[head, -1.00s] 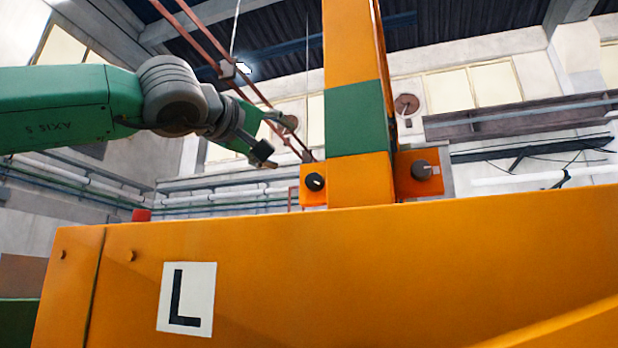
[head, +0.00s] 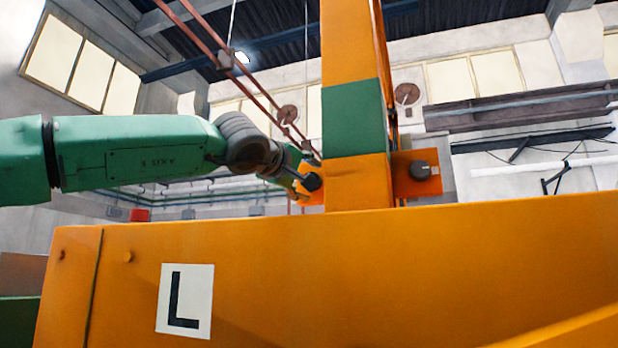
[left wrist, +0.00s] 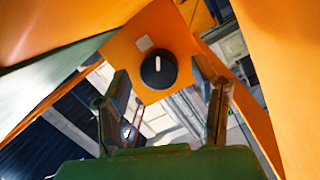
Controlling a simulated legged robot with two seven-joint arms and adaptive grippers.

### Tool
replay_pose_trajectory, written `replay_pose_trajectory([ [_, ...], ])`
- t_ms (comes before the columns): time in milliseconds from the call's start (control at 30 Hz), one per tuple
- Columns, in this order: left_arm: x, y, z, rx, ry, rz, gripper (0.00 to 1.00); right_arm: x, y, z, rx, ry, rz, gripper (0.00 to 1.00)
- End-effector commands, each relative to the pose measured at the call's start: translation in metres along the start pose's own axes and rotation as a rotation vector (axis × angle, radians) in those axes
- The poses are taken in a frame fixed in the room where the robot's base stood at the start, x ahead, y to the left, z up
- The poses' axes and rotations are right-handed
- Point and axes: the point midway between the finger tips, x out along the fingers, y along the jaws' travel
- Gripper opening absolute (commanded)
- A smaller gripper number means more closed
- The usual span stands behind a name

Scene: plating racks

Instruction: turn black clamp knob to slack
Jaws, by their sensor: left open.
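A round black knob (head: 311,182) with a white pointer line sits on an orange plate at the left side of the orange post. In the left wrist view the knob (left wrist: 158,71) faces me, its white line near upright. My left gripper (head: 303,178) is open at this knob. In the left wrist view its two fingers (left wrist: 160,105) stand apart, with the knob just beyond and between their tips; I cannot tell whether they touch it. A second dark knob (head: 420,170) sits on an orange plate (head: 404,189) right of the post. My right gripper is not in view.
The orange post (head: 352,60) with a green band (head: 354,117) rises close beside my left gripper. A wide orange beam (head: 400,270) with an "L" label (head: 186,300) fills the foreground below. A small red object (head: 139,215) shows behind the beam at left.

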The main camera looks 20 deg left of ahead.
Motion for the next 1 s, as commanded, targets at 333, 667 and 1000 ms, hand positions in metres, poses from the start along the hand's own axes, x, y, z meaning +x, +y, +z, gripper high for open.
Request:
replay_pose_trajectory([
  [333,0.0097,-0.0009,-0.0011,-0.001,0.0,0.001,0.54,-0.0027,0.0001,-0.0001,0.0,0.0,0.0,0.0],
  [667,0.0102,-0.0023,-0.0012,-0.001,0.001,-0.002,0.05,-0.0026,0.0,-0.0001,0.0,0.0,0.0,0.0],
  [1000,0.011,-0.0044,0.0001,-0.062,0.003,0.005,0.05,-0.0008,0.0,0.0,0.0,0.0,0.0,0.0],
])
